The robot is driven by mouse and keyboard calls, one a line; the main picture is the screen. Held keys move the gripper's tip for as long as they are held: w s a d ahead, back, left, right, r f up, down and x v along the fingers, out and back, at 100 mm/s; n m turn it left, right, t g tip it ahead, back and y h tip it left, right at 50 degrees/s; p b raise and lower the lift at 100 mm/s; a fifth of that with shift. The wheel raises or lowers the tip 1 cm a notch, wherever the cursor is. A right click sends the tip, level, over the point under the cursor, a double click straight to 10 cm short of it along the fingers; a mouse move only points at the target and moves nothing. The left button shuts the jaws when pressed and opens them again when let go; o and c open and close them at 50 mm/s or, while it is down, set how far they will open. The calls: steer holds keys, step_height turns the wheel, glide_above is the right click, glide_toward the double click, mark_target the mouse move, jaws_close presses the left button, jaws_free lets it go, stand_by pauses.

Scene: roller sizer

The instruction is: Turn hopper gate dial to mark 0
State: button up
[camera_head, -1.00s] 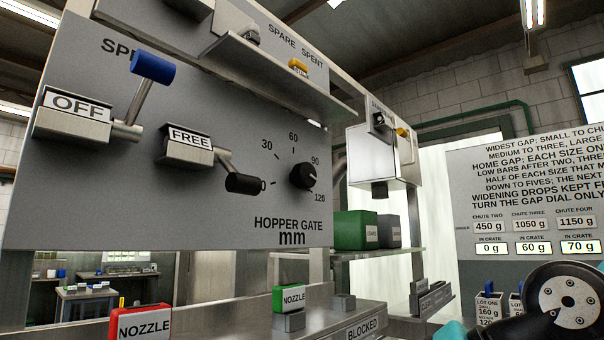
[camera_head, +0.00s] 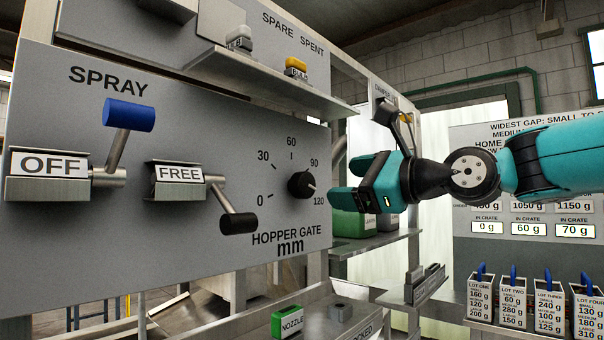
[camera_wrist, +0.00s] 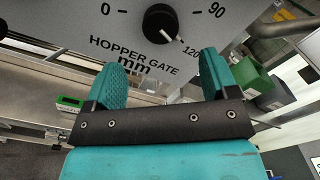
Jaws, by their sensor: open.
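The hopper gate dial (camera_head: 301,184) is a black round knob on the grey panel (camera_head: 70,240), with marks 0, 30, 60, 90 and 120 around it. In the wrist view the dial (camera_wrist: 160,22) has a white pointer line aimed at or close to 120. My gripper (camera_head: 345,181) is open and empty, just right of the dial in the head view. In the wrist view my gripper (camera_wrist: 165,80) has its two teal fingers spread, with the dial beyond the tips and between them. The fingers look apart from the dial.
On the panel left of the dial are the FREE lever (camera_head: 237,222) and the blue-handled SPRAY lever (camera_head: 129,114). A shelf (camera_head: 250,72) with bulbs juts out above. Crates (camera_head: 352,223) sit behind my gripper.

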mark_target(307, 182)
steer(key=p+x, duration=0.4)
steer(key=x, duration=0.6)
steer(key=shift+r, duration=0.1)
steer(key=shift+w+a+p, duration=0.3)
steer(key=shift+a+p, duration=0.05)
steer(key=c, duration=0.9)
